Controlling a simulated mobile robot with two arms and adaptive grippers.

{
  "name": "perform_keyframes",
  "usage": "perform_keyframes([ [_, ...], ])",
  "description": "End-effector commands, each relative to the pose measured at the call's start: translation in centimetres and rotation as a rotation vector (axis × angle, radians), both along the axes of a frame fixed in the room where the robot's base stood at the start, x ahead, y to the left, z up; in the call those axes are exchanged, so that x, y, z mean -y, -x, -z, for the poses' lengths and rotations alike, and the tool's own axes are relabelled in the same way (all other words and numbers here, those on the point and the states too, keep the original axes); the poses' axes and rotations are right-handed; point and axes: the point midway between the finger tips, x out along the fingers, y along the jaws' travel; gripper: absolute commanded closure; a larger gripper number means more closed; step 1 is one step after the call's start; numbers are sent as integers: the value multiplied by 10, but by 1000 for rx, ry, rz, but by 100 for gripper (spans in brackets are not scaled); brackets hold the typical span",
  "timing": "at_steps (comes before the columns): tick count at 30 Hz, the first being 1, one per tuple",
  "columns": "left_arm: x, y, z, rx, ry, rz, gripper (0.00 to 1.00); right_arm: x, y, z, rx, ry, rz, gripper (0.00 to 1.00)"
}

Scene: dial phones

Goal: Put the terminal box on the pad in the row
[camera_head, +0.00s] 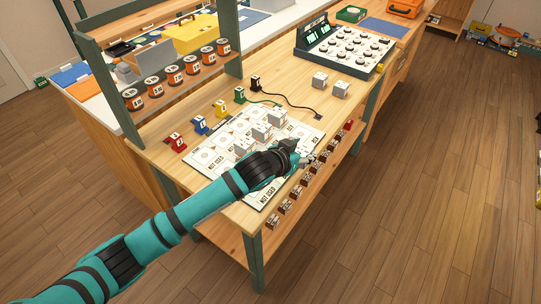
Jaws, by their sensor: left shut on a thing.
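My left gripper (299,154) reaches over the right front part of a white printed mat (229,180) on the wooden bench. It is shut on a small pale thing, which I take to be a terminal box; the fingers and wrist hide most of it. I cannot tell whether it touches the mat. The mat carries printed pads, some marked NOT USED. Three pale boxes (243,147) stand on it in a slanting row behind my wrist. Two more pale boxes (320,80) stand apart on the bench towards the back right. My right gripper is out of view.
Red, blue, yellow and green clips (200,125) line the mat's back left. A black post (256,84) with a cable lies beyond. A dial panel (345,52) stands at the back. Spools (174,75) fill a left shelf. Small brown blocks (285,207) sit on the lower front ledge.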

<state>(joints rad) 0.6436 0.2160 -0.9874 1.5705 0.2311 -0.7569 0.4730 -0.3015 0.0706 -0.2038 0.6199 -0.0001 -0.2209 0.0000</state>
Motion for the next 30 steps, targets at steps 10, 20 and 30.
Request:
perform_keyframes([
  [10,-76,-15,5,1,-1,-1,87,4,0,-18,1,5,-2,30],
  [20,-82,-16,35,-3,1,-1,87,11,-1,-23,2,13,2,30],
  [30,-82,-16,43,0,1,0,87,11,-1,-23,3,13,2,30],
])
